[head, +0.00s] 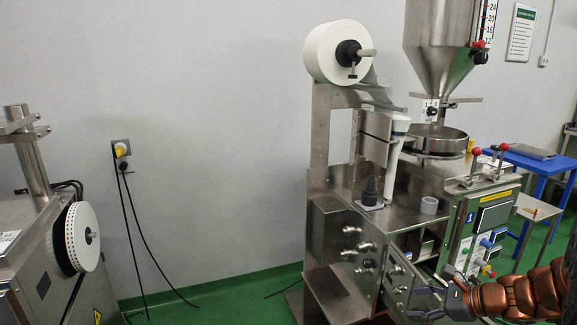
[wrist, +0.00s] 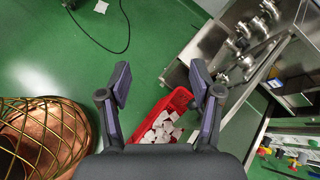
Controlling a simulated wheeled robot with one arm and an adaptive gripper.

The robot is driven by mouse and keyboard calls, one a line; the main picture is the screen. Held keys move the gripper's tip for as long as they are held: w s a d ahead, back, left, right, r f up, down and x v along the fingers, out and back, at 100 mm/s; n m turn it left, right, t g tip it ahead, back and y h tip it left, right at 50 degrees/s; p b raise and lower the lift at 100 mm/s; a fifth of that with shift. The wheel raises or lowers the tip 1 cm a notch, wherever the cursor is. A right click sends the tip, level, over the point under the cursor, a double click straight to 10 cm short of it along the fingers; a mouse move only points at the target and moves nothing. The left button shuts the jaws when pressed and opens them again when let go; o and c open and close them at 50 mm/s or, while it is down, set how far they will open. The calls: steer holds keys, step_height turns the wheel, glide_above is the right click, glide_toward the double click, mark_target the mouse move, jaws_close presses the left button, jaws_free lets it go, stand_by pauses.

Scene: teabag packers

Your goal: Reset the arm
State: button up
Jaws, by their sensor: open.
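My gripper (wrist: 160,84) is open, with its two fingers spread wide and nothing between them in the wrist view. In the head view my gripper (head: 437,299) is at the lower right, in front of the steel packing machine (head: 345,235). My copper-coloured arm reaches in from the right edge. In the wrist view a red crate (wrist: 178,98) holding several white teabags (wrist: 163,126) lies on the floor beyond and below the fingers, apart from them. My gripper's body hides the crate's near part.
The packing machine has a white film roll (head: 337,52), a steel hopper (head: 440,35) and a control panel (head: 492,216). Another machine (head: 40,240) stands at the left. A blue table (head: 535,165) is behind at right. Green floor (wrist: 150,35) is open around a black cable (wrist: 100,42).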

steer(key=s+a+r+n+g+h, duration=0.25)
steer(key=s+a+n+g, duration=0.45)
steer(key=s+a+n, duration=0.75)
steer(key=s+n+g+h, duration=0.2)
steer(key=s+n+h, duration=0.4)
steer(key=s, duration=1.3)
steer(key=shift+s+d+r+n, duration=0.2)
steer(key=shift+r+n, duration=0.2)
steer(key=shift+n, duration=0.75)
steer(key=shift+c, duration=0.2)
